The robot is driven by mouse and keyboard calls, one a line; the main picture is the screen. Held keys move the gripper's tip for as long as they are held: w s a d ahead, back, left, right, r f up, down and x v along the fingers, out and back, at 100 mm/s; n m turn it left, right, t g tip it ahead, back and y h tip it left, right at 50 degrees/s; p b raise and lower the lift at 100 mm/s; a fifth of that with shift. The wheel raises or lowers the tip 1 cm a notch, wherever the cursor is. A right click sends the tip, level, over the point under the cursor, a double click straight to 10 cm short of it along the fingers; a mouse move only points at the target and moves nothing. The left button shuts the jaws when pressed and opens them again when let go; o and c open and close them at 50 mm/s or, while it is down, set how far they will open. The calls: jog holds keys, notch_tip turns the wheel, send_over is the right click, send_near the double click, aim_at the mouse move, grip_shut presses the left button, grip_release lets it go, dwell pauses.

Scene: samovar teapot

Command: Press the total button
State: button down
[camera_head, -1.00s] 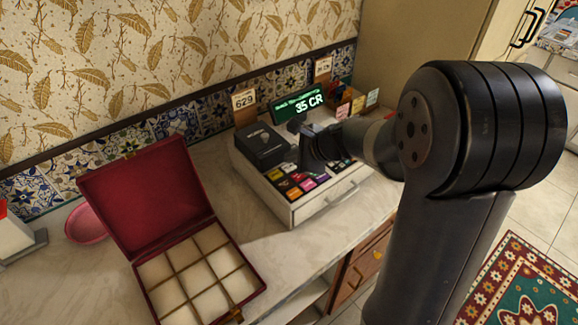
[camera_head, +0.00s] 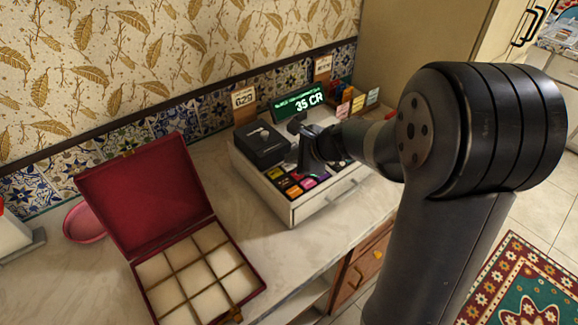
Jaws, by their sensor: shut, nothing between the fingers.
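A white cash register (camera_head: 296,212) stands on the counter, with a green-lit display (camera_head: 299,102) at its back reading "35 CR". Coloured buttons (camera_head: 291,184) sit on its sloped top at the front. My gripper (camera_head: 306,168) is shut and empty, over the middle of the key area. It hides several keys, and I cannot tell whether it touches one. The total button cannot be picked out; no label is legible at this size. A black box-shaped printer unit (camera_head: 262,145) sits on the register's left part.
An open red box (camera_head: 150,190) with a divided cream tray stands to the left. A pink bowl (camera_head: 84,224) is behind it. Number cards (camera_head: 244,98) and small coloured cards (camera_head: 358,103) stand behind the register. Bare counter (camera_head: 235,215) lies between box and register.

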aim_at(293, 167)
jog(key=shift+f+b, duration=0.35)
dwell(0.5)
dwell(0.3)
jog(key=shift+r+p, duration=0.65)
jog(key=shift+r, duration=0.1)
notch_tip(293, 167, up, 5)
jog(key=p, duration=0.4)
dwell(0.7)
